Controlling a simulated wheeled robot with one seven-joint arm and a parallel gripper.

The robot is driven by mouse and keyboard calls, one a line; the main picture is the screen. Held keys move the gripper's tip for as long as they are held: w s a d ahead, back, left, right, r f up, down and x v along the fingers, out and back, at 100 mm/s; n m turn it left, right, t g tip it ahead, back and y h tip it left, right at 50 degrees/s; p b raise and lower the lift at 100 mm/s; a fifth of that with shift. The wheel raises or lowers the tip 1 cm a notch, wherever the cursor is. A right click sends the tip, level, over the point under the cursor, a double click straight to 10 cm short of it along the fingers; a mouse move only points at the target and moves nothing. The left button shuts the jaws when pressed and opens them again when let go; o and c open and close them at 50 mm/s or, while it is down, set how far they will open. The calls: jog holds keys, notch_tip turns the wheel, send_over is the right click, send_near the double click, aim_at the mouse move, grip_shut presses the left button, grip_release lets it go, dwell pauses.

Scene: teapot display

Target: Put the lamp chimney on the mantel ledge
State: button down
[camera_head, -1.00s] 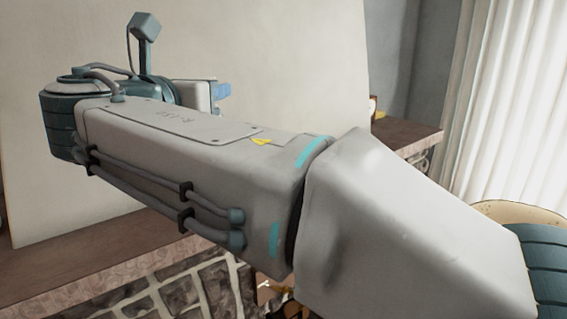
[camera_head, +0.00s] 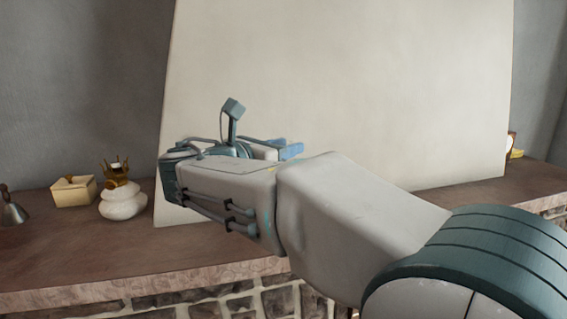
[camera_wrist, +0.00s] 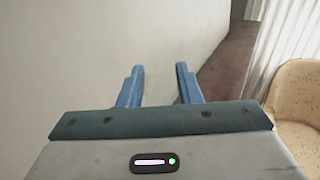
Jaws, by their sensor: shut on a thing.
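The mantel ledge (camera_head: 90,262) is a long brown shelf on a stone front, running across the head view behind my arm. It also shows in the wrist view (camera_wrist: 229,62), right of the fingers. My gripper (camera_head: 292,151) is above the ledge, in front of a large pale panel, with its blue fingertips pointing right. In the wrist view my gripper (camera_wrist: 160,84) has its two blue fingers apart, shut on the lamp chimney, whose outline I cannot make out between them. My arm hides the middle of the ledge.
On the ledge's left stand a metal bell-like thing (camera_head: 12,209), a cream box (camera_head: 73,191) and a white pot (camera_head: 122,203) with a gold crown (camera_head: 115,172). The pale panel (camera_head: 350,80) leans behind. A small clock-like thing (camera_head: 511,146) is far right. The front strip is clear.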

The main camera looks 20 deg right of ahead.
jog(key=shift+f, duration=1.85)
jog(key=c, duration=1)
grip_release()
jog(key=shift+c, duration=0.2)
jog(key=shift+r, duration=0.2)
jog(key=b+v, duration=0.1)
jog(key=v, duration=1.1)
jog(key=shift+f, duration=0.1)
